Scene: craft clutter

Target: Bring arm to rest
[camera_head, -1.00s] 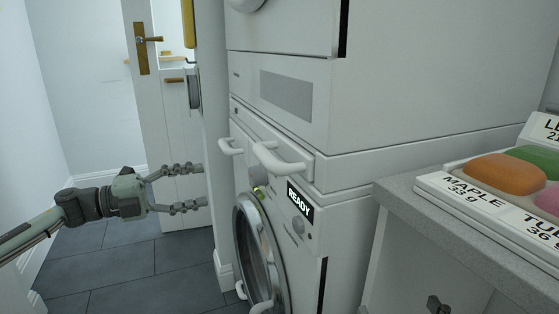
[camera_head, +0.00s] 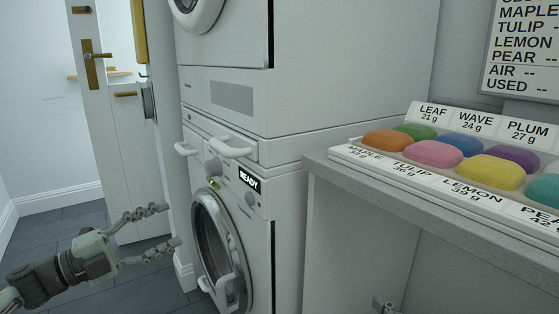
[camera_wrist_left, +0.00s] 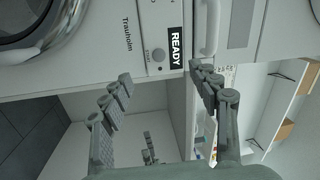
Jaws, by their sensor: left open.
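My left gripper (camera_head: 168,226) is at the lower left of the head view, its two jointed grey fingers spread apart with nothing between them. It is in front of and left of the lower washing machine (camera_head: 250,215), apart from its round door as far as I can tell. In the left wrist view the same gripper (camera_wrist_left: 160,78) is open and empty, with the machine's READY label behind the fingertips. A small dark jointed piece (camera_head: 382,306) at the bottom of the head view may be part of my right gripper; its state cannot be made out.
A counter (camera_head: 320,190) on the right holds a labelled tray (camera_head: 350,152) with several coloured soap-like pieces. Another machine (camera_head: 330,60) is stacked above the washer. A white door (camera_head: 105,120) stands at the left. The tiled floor (camera_head: 30,240) there looks clear.

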